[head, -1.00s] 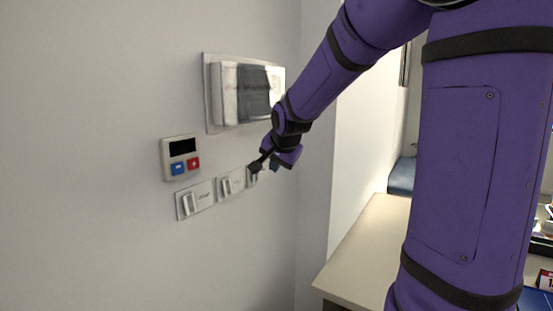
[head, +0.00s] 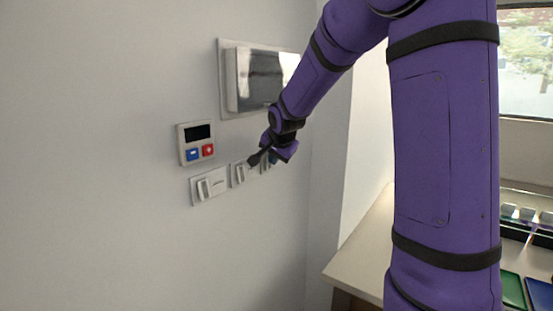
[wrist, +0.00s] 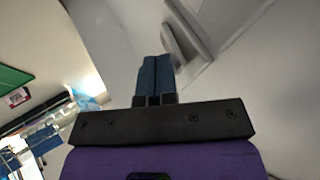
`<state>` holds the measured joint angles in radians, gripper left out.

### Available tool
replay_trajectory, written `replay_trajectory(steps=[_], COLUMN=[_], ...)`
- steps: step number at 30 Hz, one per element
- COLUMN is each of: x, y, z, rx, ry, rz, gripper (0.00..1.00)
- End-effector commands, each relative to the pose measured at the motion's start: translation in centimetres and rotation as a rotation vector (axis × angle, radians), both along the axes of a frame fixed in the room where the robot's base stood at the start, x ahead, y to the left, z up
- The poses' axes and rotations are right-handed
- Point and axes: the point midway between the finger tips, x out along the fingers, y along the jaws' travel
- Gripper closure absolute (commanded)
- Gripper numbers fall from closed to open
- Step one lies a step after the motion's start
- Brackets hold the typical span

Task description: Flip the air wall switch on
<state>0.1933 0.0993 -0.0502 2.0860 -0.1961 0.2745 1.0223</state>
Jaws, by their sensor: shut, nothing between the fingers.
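A row of white wall switches is on the left wall in the head view: a left switch (head: 209,186), a middle switch (head: 239,175) and a right switch (head: 267,166) partly hidden by my gripper. Their labels are too small to read, so I cannot tell which one is air. My gripper (head: 254,160) is shut and empty, at the upper right of the middle switch; contact cannot be told. In the wrist view, the blue fingertips (wrist: 154,73) are together, just left of a switch's raised rocker (wrist: 181,45).
A white control panel (head: 196,143) with a dark display and blue and red buttons is above the left switch. A larger framed box (head: 238,79) is on the wall above. A pale counter (head: 355,250) stands at right. The wall below the switches is clear.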

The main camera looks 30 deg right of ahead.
Motion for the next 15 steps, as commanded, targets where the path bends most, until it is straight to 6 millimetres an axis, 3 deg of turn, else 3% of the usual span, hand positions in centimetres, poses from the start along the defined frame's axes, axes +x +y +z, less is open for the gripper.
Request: replay_trajectory(steps=[15], x=[0.64], y=[0.27], z=[0.27], rx=[0.001], ry=[0.001], rz=[0.0], gripper=[1.0])
